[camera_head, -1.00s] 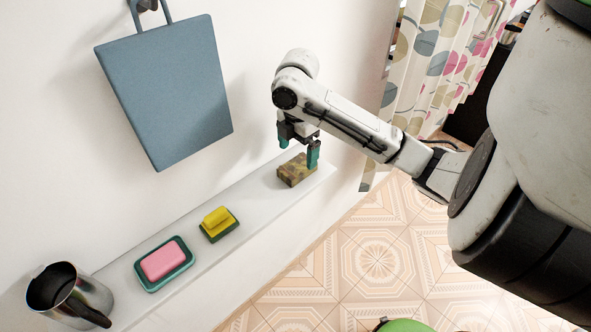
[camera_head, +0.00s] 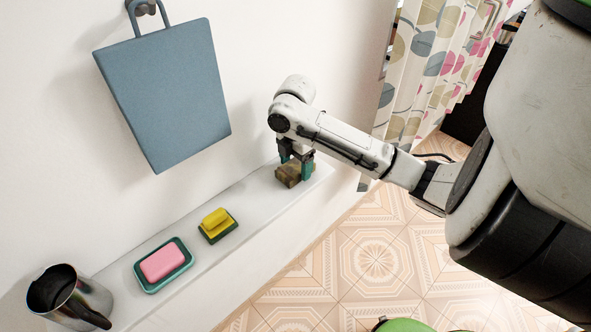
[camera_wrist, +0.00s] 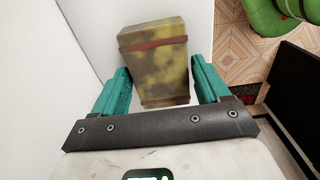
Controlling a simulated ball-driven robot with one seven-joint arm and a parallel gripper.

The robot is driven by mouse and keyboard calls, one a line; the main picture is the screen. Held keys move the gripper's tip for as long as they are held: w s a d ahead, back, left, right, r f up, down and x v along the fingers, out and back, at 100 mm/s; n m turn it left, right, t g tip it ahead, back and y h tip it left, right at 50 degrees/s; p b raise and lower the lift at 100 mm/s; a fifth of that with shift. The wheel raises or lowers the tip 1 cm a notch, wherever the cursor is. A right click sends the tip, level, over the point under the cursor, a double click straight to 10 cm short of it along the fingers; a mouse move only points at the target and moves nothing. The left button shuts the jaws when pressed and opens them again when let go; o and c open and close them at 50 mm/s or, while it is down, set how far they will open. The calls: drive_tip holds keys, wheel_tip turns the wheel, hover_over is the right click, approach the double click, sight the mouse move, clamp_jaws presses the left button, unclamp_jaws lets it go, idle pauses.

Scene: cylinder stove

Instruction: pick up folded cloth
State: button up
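The folded cloth (camera_head: 288,175) is a small block with a mottled yellow-brown pattern near the far right end of the white shelf. In the wrist view the cloth (camera_wrist: 158,68) shows a reddish band near its far end. My gripper (camera_head: 296,166) is lowered over the cloth, with its teal fingers on either side. In the wrist view my gripper (camera_wrist: 160,88) is open, and the cloth's near end lies between the fingers. Narrow gaps appear between the fingers and the cloth.
The white shelf (camera_head: 255,205) runs along the wall. On it are a yellow-and-green sponge item (camera_head: 217,223), pink soap in a teal dish (camera_head: 164,264) and a metal pitcher (camera_head: 68,298). A blue board (camera_head: 165,95) hangs above. A patterned curtain (camera_head: 425,75) is at right.

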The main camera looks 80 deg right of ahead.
sight(295, 166)
drive_tip(key=c, duration=0.7)
drive_tip(key=shift+r, duration=0.4)
wheel_tip(295, 166, up, 2)
drive_tip(key=shift+w+r+b, duration=0.1)
drive_tip(key=shift+b, duration=0.4)
drive_tip(key=s+a+r+p, duration=0.7)
drive_tip(key=s+a+r, duration=0.2)
drive_tip(key=a+r, duration=0.1)
drive_tip(key=shift+s+r, duration=0.1)
drive_tip(key=shift+s, duration=0.3)
